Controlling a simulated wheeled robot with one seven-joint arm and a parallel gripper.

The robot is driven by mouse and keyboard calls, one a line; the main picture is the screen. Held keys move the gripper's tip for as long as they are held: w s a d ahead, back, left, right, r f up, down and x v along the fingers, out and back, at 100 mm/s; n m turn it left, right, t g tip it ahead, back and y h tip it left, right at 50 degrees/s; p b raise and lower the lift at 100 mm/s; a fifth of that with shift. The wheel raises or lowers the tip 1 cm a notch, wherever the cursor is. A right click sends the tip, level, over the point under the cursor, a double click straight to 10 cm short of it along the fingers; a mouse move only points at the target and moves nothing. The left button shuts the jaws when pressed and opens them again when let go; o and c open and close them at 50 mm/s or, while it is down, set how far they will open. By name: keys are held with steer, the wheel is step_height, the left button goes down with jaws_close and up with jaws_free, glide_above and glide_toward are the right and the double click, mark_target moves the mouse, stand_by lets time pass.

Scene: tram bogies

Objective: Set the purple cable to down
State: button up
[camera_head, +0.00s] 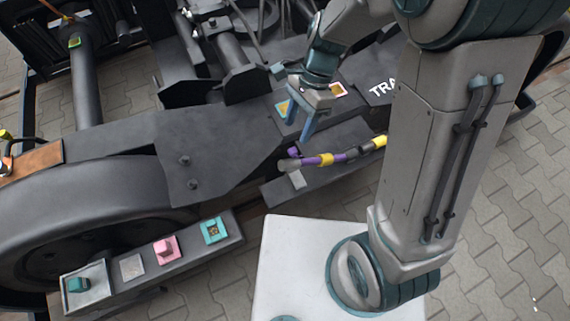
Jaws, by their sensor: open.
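The purple cable (309,161) lies along a dark ledge on the bogie's side. It has a yellow band (326,159) and a grey end piece (289,164) at its left. Its right part runs up to a yellow section (380,142) close to my arm's column, and what lies beyond is hidden. My gripper (297,129) is open, with its two blue-grey fingers pointing down just above the cable's left end. Nothing shows between the fingers. I cannot tell whether a fingertip touches the cable.
A light grey block (297,180) sits on the ledge below the cable. Paving is clear at the right.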

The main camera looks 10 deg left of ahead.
mark_target(286, 160)
steer(key=b+x, duration=0.3)
steer(key=x, duration=1)
steer(key=shift+s+a, duration=0.1)
